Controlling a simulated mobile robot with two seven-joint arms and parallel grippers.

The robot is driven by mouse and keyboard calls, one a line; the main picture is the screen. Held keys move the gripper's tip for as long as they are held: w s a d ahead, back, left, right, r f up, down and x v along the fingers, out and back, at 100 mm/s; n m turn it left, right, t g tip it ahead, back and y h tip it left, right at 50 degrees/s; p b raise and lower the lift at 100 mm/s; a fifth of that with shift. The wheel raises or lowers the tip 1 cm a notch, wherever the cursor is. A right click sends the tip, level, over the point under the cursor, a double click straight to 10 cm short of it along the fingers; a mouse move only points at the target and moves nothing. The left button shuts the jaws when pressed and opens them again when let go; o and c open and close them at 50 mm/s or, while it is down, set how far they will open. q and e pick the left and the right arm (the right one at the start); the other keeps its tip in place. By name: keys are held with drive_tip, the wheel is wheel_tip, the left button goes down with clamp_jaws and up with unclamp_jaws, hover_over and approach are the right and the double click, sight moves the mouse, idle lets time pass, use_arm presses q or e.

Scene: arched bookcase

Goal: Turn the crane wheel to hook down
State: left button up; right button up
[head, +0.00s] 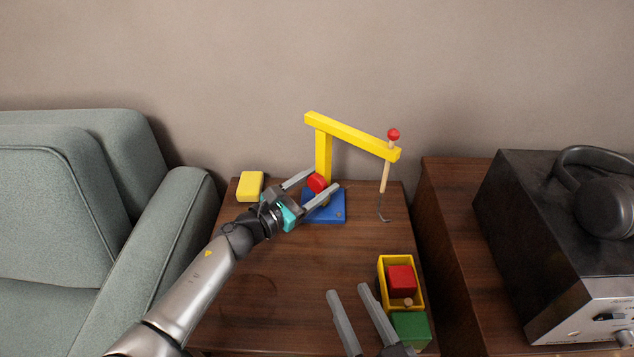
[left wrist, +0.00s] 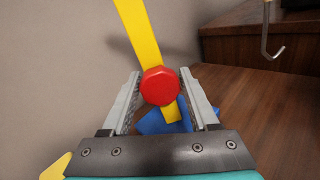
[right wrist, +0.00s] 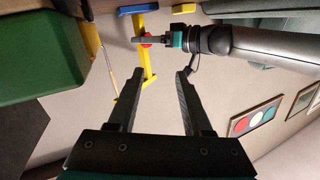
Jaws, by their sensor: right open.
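The toy crane has a yellow post and boom (head: 350,135) on a blue base (head: 325,215). Its red wheel (head: 316,183) is low on the post and shows large in the left wrist view (left wrist: 160,87). My left gripper (head: 322,180) is open, with one finger on each side of the wheel and visible gaps. A wooden rod (head: 385,178) with a red ball on top passes by the boom's end. The grey hook (head: 382,217) hangs beneath it, also seen in the left wrist view (left wrist: 268,50). My right gripper (head: 348,290) is open and empty near the table's front.
A yellow block (head: 250,185) lies left of the crane. A yellow wagon (head: 382,270) holding a red block (head: 401,278), and a green block (head: 411,328), are beside my right gripper. A sofa (head: 170,235) stands left; a cabinet with an amplifier (head: 520,210) and headphones stands right.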

sight(314, 185)
use_arm(q)
drive_tip(key=o, duration=0.3)
drive_tip(key=p+v, duration=0.1)
drive_tip(key=v, duration=0.5)
drive_tip(key=shift+s+a, duration=0.3)
use_arm(e)
drive_tip(key=shift+w+d+f+n+g+h, duration=0.3)
drive_tip(key=shift+w+d+f+g, duration=0.15)
drive_tip(key=shift+g, duration=0.45)
use_arm(q)
drive_tip(key=v, duration=0.7)
drive_tip(key=shift+f, duration=0.1)
use_arm(e)
drive_tip(key=shift+s+a+f, duration=0.1)
drive_tip(key=shift+s+a, duration=0.05)
use_arm(q)
drive_tip(key=shift+s+a, duration=0.45)
drive_tip(key=shift+s, duration=0.15)
use_arm(e)
drive_tip(key=shift+a+t, duration=0.1)
drive_tip(key=shift+t, duration=0.2)
